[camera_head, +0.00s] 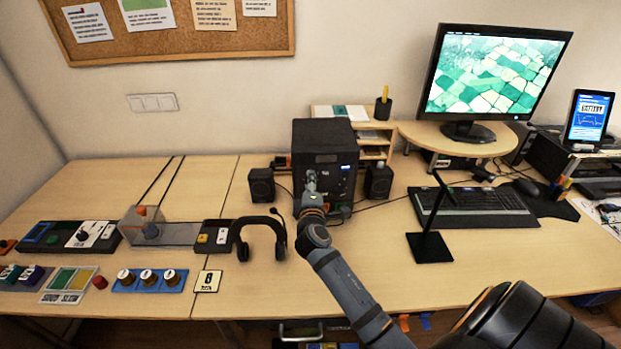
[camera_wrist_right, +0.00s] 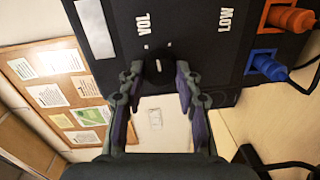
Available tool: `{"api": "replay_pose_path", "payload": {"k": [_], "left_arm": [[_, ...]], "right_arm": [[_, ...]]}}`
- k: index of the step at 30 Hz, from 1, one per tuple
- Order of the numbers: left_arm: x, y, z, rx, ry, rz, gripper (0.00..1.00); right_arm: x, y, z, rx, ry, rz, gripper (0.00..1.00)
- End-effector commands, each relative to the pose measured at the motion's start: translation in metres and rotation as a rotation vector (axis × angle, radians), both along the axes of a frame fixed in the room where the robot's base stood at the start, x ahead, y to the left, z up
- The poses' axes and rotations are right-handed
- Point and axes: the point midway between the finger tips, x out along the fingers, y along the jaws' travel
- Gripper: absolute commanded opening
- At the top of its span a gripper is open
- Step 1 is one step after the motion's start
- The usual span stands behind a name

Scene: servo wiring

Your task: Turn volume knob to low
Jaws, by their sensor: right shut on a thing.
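The black box (camera_head: 324,147) with the volume knob stands at the back of the table, and my right gripper (camera_head: 311,184) is at its front face. In the right wrist view the box front (camera_wrist_right: 198,28) shows turned sideways, with the words VOL and LOW in white. The dark volume knob (camera_wrist_right: 157,66) sits between the two fingers of my right gripper (camera_wrist_right: 157,80), which is shut on it. A small light mark shows on the knob. In the head view the gripper hides the knob. My left gripper is in neither view.
Small speakers (camera_head: 261,185) and (camera_head: 378,181) flank the box. A headset (camera_head: 262,223) lies front left, and a black stand (camera_head: 430,246) is on the right. Orange (camera_wrist_right: 290,18) and blue (camera_wrist_right: 267,66) plugs stick out of the box. The table front centre is clear apart from my arm.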

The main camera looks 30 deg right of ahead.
Motion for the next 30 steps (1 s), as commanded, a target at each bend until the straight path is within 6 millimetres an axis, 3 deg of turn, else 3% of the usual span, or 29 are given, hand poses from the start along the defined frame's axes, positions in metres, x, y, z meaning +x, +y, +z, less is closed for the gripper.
{"api": "replay_pose_path", "payload": {"k": [15, 30], "left_arm": [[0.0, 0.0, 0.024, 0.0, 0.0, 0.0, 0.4], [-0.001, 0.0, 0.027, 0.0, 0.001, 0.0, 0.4]], "right_arm": [[0.0, 0.001, 0.0, -0.288, 0.176, 0.001, 0.02], [0.001, 0.001, -0.001, -0.347, 0.212, 0.001, 0.02]]}}
